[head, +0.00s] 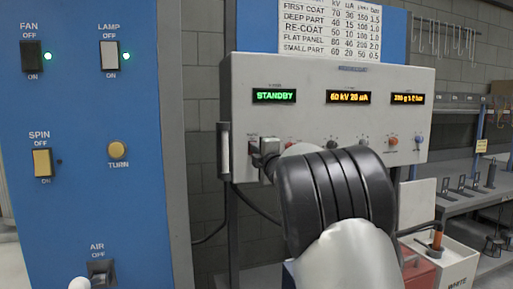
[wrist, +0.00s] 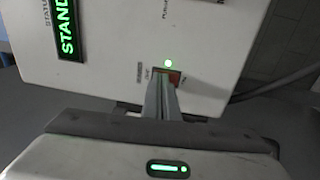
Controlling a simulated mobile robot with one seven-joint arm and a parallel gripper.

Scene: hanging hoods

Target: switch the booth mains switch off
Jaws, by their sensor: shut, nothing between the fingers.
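The grey control box (head: 320,115) hangs right of the blue panel and reads STANDBY in green. My gripper (head: 259,158) is at its lower left face, shut and empty, and covers most of what is there.
The blue panel (head: 90,200) at left carries fan (head: 31,57), lamp (head: 109,55), spin (head: 42,162) and air (head: 102,272) switches and a yellow turn button (head: 117,149). A vertical handle (head: 224,152) stands at the box's left edge. Shelves (head: 470,195) are at right.

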